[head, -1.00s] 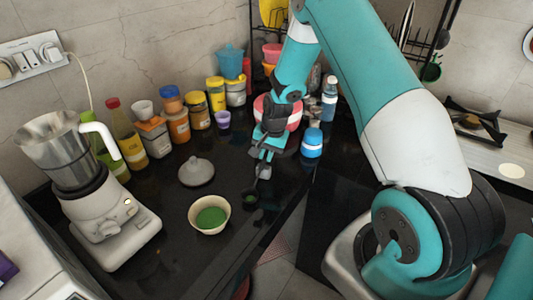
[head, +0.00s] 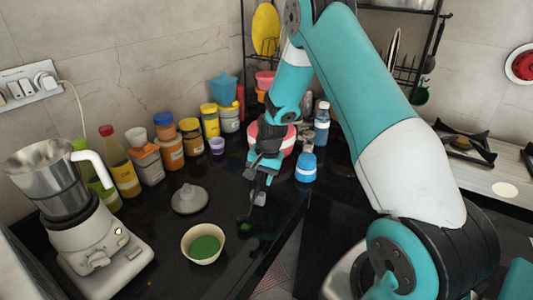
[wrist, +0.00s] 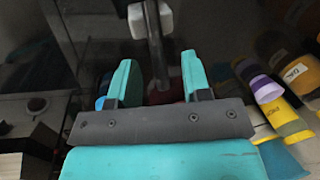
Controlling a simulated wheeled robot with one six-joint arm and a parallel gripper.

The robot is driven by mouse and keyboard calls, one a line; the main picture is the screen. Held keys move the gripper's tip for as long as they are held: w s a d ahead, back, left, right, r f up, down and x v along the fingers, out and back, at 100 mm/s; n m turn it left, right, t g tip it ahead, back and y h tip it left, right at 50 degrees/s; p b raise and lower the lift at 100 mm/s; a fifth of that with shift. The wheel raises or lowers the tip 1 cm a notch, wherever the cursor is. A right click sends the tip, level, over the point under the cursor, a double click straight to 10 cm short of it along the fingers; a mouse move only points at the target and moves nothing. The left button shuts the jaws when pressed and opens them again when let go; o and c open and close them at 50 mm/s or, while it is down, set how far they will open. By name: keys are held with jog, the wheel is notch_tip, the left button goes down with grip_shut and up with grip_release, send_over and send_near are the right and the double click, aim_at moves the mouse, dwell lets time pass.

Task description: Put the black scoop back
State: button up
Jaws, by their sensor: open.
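In the head view my gripper (head: 260,197) points down over the dark counter, right of the grey lid. The black scoop (head: 244,219) shows just below and left of its fingertips, with a little green on it. In the wrist view a dark bar, likely the scoop's handle (wrist: 156,52), runs between the fingers of my gripper (wrist: 151,19). Contact cannot be told. A cream bowl (head: 187,247) of green powder (head: 204,247) stands left of and nearer than the scoop.
A grey lid (head: 190,198) sits behind the bowl. A blender (head: 85,225) stands at left. Bottles and jars (head: 170,150) line the wall. Dark counter beside the bowl is clear.

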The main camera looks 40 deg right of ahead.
notch_tip(320, 180, up, 15)
jog(key=s+d+b, duration=0.2)
jog(key=s+a+r+n+y, duration=0.1)
jog(key=s+a+r+n, duration=0.3)
jog(key=a, duration=0.5)
jog(key=s+a+r+n+y, duration=0.1)
jog(key=s+a+r+n, duration=0.2)
jog(key=s+a+n, duration=0.35)
jog(key=s+a+r+n+g+y, duration=0.1)
jog(key=s+a+n, duration=0.6)
jog(key=s+a, duration=0.4)
jog(key=s, duration=0.4)
jog(key=shift+s+r+g, duration=0.15)
jog(key=shift+s+g, duration=0.1)
jog(key=shift+g, duration=0.05)
